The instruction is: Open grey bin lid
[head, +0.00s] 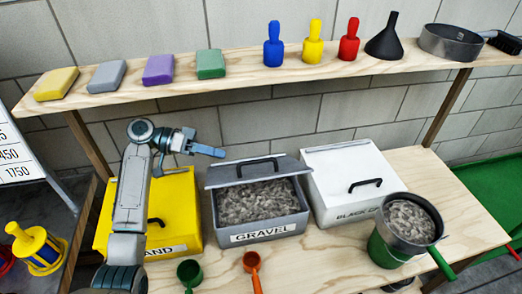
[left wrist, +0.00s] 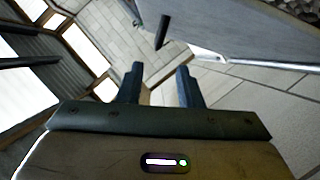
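The grey bin (head: 264,236), labelled GRAVEL, stands mid-bench with its gravel (head: 260,202) exposed. Its grey lid (head: 226,177), with a black handle (head: 258,163), sits at the back of the bin, clear of the front opening; its exact tilt is hard to tell. My left gripper (head: 206,142) is open and empty, above and left of the lid's back left corner, apart from it. In the left wrist view the two fingers (left wrist: 160,85) are spread with nothing between them. A grey panel, probably the lid (left wrist: 240,38), shows at upper right. My right gripper is out of view.
A yellow bin (head: 182,205) stands left, partly behind my left arm, and a white bin (head: 335,172) right, both closed. A sieve with gravel (head: 409,222) rests on a green bucket (head: 385,250). Green (head: 190,272) and orange (head: 252,262) scoops lie in front. A shelf (head: 260,75) runs behind.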

